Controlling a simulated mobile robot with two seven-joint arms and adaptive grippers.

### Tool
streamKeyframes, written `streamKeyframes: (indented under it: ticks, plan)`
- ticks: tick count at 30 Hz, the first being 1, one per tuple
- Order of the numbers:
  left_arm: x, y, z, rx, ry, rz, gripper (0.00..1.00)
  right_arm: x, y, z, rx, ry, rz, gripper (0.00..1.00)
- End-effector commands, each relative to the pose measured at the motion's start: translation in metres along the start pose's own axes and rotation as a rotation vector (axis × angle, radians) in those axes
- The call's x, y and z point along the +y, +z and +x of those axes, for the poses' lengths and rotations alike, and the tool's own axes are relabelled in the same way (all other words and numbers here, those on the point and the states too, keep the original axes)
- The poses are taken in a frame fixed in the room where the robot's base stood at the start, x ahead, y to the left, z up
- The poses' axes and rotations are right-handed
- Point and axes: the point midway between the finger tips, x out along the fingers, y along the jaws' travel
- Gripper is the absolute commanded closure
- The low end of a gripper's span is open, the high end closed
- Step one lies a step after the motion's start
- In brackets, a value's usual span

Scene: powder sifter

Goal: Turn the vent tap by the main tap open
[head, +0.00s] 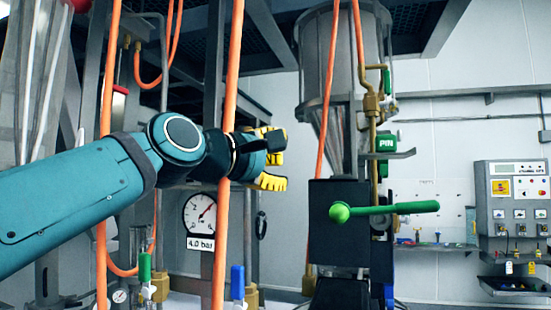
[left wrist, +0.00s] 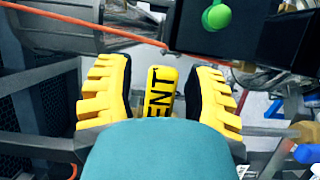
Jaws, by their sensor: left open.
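The vent tap shows in the left wrist view as a yellow handle (left wrist: 161,92) with black letters, of which "ENT" can be read. My left gripper (head: 278,160) is open, with yellow ribbed fingers. In the left wrist view its fingers (left wrist: 160,72) stand on either side of the yellow handle, with a visible gap at least on the left. The tap's body is hidden behind my gripper. I cannot tell which tap is the main tap. My right gripper is not in view.
A green lever (head: 395,208) sticks out from a black box (head: 345,258) right of my gripper. Orange hoses (head: 226,100) hang close around my wrist. A pressure gauge (head: 200,214) marked 4.0 bar is below it. A steel hopper (head: 343,60) stands behind, and a control panel (head: 515,200) is far right.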

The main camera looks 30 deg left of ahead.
Motion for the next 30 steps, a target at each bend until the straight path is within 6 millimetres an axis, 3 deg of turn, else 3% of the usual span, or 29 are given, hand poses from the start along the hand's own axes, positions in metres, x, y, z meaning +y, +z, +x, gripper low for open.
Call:
streamKeyframes:
  ticks: [6, 7, 11, 12, 30]
  plan:
    - [-0.0001, 0.0001, 0.0002, 0.000, 0.000, 0.000, 0.47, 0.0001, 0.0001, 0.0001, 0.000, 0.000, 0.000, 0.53]
    - [-0.0001, 0.0001, 0.0002, 0.000, 0.000, 0.000, 0.52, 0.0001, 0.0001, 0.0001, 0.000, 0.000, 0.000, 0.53]
    - [-0.0001, 0.0001, 0.0001, 0.000, 0.000, 0.001, 0.97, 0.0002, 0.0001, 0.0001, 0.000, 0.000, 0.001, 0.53]
    - [-0.0001, 0.0001, 0.0000, 0.000, 0.000, 0.001, 1.00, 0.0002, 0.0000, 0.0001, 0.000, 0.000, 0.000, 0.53]
    - [-0.0005, 0.0011, -0.0007, -0.002, -0.002, -0.002, 1.00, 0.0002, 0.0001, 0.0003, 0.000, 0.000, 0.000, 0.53]
